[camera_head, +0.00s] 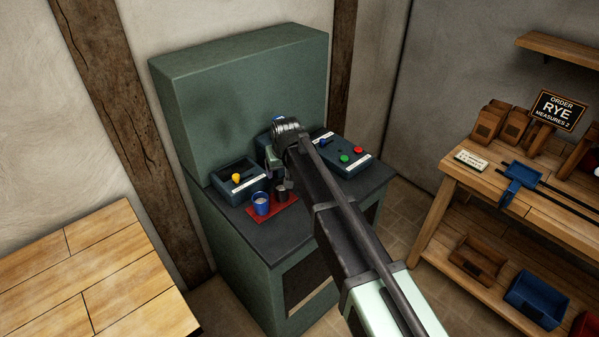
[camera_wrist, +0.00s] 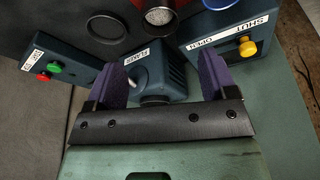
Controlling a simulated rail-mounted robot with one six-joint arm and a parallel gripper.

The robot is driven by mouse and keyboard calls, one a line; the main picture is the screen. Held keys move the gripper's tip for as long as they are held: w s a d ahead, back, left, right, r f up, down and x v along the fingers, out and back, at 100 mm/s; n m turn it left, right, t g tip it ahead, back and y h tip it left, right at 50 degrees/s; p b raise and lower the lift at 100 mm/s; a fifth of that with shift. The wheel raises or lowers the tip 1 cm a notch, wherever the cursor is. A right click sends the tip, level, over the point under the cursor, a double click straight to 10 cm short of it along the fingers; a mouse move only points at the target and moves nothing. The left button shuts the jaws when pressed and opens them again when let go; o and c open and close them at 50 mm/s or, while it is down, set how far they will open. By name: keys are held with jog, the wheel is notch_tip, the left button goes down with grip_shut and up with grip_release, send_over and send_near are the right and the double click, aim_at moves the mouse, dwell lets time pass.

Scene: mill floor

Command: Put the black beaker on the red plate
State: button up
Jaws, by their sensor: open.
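The black beaker (camera_head: 281,195) stands upright at the right end of the red plate (camera_head: 287,208) in the head view, partly hidden by my gripper. In the wrist view the beaker (camera_wrist: 158,14) shows from above at the top edge, with pale grainy contents; a strip of the red plate (camera_wrist: 187,8) shows beside it. A blue cup (camera_head: 261,204) with pale contents stands on the plate's left part. My gripper (camera_wrist: 163,78) is open and empty, its purple fingers apart from the beaker. In the head view my gripper (camera_head: 279,178) is just behind and above the beaker.
A box with a yellow knob (camera_head: 236,178) stands left of my gripper, and a box with red and green buttons (camera_head: 344,158) right. A small labelled box (camera_wrist: 152,78) lies below my fingers. A dark ring (camera_wrist: 106,26) is near the beaker. The cabinet's back panel (camera_head: 240,90) rises behind.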

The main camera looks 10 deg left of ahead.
jog(key=shift+d+f, duration=0.1)
jog(key=s+d+m+g+h, duration=0.15)
jog(key=s+d, duration=0.25)
jog(key=d, duration=0.9)
jog(key=s+d+m, duration=0.2)
jog(key=s+d, duration=0.3)
jog(key=d, duration=0.8)
jog(key=s+d+m+g, duration=0.1)
jog(key=s+d+m, duration=0.2)
jog(key=s+d, duration=0.9)
jog(key=shift+s+d+f, duration=0.15)
jog(key=shift+d+f, duration=0.25)
jog(key=shift+d, duration=0.75)
jog(key=shift+c, duration=0.3)
